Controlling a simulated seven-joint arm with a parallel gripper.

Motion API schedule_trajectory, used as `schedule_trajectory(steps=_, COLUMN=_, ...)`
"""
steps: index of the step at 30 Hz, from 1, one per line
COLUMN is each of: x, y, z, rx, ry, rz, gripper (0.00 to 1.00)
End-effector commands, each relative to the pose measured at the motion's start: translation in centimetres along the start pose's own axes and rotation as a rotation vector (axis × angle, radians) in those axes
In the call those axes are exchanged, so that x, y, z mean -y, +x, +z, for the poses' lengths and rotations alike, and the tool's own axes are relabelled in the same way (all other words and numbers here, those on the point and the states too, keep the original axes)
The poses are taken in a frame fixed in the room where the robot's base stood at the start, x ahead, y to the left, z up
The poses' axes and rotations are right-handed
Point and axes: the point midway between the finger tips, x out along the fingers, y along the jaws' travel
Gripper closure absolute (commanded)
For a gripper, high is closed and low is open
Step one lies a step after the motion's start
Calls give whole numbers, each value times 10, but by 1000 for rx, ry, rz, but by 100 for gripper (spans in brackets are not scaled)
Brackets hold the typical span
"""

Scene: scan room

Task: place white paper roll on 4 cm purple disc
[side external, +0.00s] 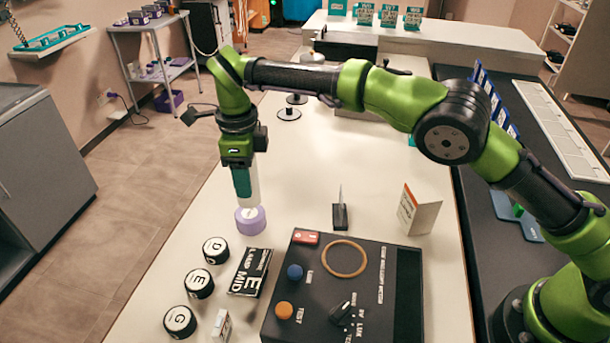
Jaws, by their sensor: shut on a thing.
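The white paper roll (254,186) is upright in my gripper (243,182), which points straight down and is shut on it. The gripper's teal finger covers the roll's left side. The purple disc (250,220) lies on the white table directly below the roll. The roll's lower end is at the disc's top in this view; I cannot tell whether they touch or a small gap remains.
A black control box (345,290) with knobs stands at front right. Black round pieces lettered D (215,250), E (199,283) and G (180,321) lie at front left, beside a black card (250,272). A folded card (418,210) stands right. The table behind the disc is mostly clear.

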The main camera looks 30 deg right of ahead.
Motion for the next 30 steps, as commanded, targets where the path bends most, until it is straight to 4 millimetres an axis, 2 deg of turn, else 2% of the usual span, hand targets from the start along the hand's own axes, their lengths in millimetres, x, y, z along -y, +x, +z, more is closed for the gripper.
schedule_trajectory(steps=5, x=2, y=1, z=5, rx=2, ry=0, rz=0, gripper=84)
schedule_trajectory(steps=9, x=2, y=24, z=4, rx=-1, ry=-1, rz=1, gripper=84)
schedule_trajectory(steps=12, x=2, y=33, z=5, rx=1, ry=0, rz=1, gripper=84)
schedule_trajectory(steps=25, x=2, y=40, z=5, rx=1, ry=0, rz=0, gripper=84)
schedule_trajectory(steps=26, x=2, y=39, z=5, rx=1, ry=0, rz=0, gripper=45)
schedule_trajectory(steps=30, x=2, y=39, z=5, rx=1, ry=0, rz=0, gripper=25)
